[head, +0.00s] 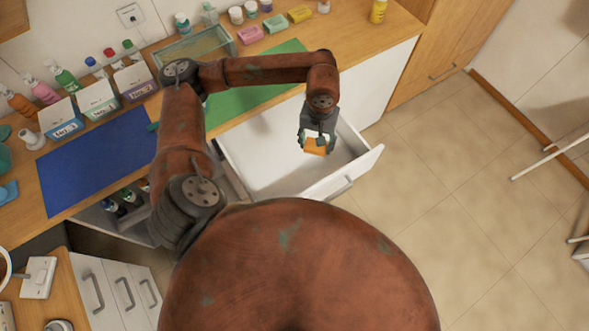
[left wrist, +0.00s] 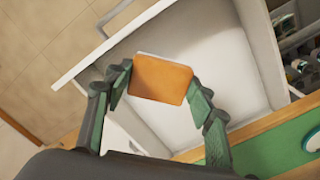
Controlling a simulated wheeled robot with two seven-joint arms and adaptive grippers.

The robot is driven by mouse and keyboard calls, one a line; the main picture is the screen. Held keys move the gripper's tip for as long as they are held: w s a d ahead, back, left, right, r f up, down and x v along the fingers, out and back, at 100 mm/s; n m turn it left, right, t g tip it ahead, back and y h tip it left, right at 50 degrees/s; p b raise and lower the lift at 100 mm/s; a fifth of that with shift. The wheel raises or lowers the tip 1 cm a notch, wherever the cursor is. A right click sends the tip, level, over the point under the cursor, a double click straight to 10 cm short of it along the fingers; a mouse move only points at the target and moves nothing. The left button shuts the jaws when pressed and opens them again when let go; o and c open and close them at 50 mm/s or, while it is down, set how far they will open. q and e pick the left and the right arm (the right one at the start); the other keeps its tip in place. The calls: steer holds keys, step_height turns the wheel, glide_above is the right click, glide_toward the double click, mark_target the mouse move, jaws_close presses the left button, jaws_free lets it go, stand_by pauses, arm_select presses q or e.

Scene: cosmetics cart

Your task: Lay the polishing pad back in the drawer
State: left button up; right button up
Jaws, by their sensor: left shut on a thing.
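The polishing pad (head: 315,146) is a small orange block with a pale layer on one side. My left gripper (head: 317,138) is shut on it and holds it over the open white drawer (head: 262,164). In the left wrist view the pad (left wrist: 162,78) sits between the two green fingers of the gripper (left wrist: 160,80), with the drawer floor (left wrist: 215,60) behind it. The drawer is pulled out and its visible floor looks empty. How high the pad is above the floor is hard to tell. My right gripper is not in view.
The counter above the drawer holds a green mat (head: 235,101), a blue mat (head: 95,160), a glass box (head: 195,48) and several bottles and boxes. The drawer's front panel (head: 345,178) stands out over open tiled floor (head: 440,180).

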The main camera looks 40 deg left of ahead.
arm_select(q)
steer(key=s+a+f+n, duration=0.35)
steer(key=f+n, duration=0.25)
steer(key=n, duration=1)
steer(key=s+a+f+n, duration=0.35)
steer(key=f+n, duration=0.25)
steer(key=n, duration=1.1)
steer(key=n+b, duration=0.1)
steer(key=n, duration=1.2)
glide_above(302, 171)
steer(key=f, duration=1.3)
steer(key=shift+s+f, duration=0.1)
steer(key=shift+s, duration=0.25)
steer(key=shift+w+d+f, duration=0.1)
steer(key=shift+w+f, duration=0.15)
steer(key=shift+f, duration=0.05)
steer(key=shift+w+f, duration=0.1)
steer(key=shift+f, duration=1.55)
steer(key=shift+f, duration=0.15)
